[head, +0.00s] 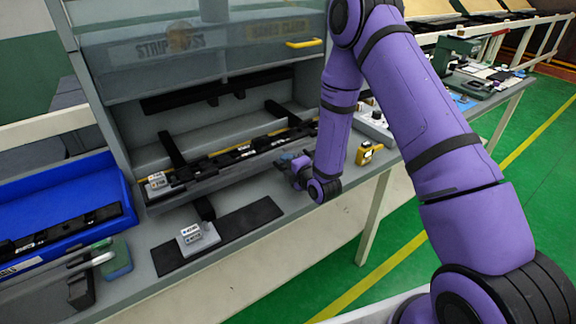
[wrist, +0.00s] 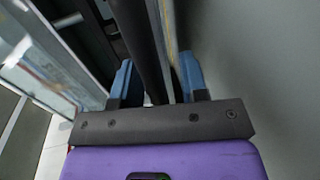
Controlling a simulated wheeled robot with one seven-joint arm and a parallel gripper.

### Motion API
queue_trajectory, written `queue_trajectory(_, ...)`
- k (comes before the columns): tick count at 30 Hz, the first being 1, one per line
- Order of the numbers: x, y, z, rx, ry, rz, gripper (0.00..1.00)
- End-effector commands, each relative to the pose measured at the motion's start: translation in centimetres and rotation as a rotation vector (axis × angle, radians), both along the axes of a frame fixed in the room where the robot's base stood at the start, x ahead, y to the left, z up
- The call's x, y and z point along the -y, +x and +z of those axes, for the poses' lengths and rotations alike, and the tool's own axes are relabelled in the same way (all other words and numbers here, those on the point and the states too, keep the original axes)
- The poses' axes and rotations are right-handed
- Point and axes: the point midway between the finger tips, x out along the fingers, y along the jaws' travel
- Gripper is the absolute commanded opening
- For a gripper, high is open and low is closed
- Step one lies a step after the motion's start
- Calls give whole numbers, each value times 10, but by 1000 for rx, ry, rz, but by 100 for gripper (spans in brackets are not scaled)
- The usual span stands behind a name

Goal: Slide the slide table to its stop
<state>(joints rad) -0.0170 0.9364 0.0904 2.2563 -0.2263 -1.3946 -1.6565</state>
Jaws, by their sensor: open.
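The slide table (head: 200,183) is a long dark bed under the raised front of the press, on two black rails (head: 172,150) running front to back. A dark strip with a yellow edge (head: 205,160) lies along it. My gripper (head: 299,166) is at its right front end, partly hidden by my own wrist. In the wrist view, the two blue fingers of my gripper (wrist: 157,72) are apart, with a long dark bar (wrist: 139,45) between them. I cannot tell whether either finger touches the bar, or how far the slide table is from its stop.
The press's clear front panel (head: 200,55) with a yellow handle (head: 303,43) hangs above the bed. A grey labelled block (head: 198,236) sits on a black mat (head: 245,221) in front. A blue bin (head: 50,203) stands left. A yellow device (head: 369,152) is right of my wrist.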

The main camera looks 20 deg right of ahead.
Motion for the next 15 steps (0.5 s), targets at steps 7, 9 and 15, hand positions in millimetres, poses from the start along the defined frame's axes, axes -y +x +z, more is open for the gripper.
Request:
queue_trajectory(7, 0, 0, 0, 0, 0, 0, 17)
queue_trajectory(9, 0, 0, 0, 0, 0, 0, 1)
queue_trajectory(15, 0, 0, 0, 0, 0, 0, 0)
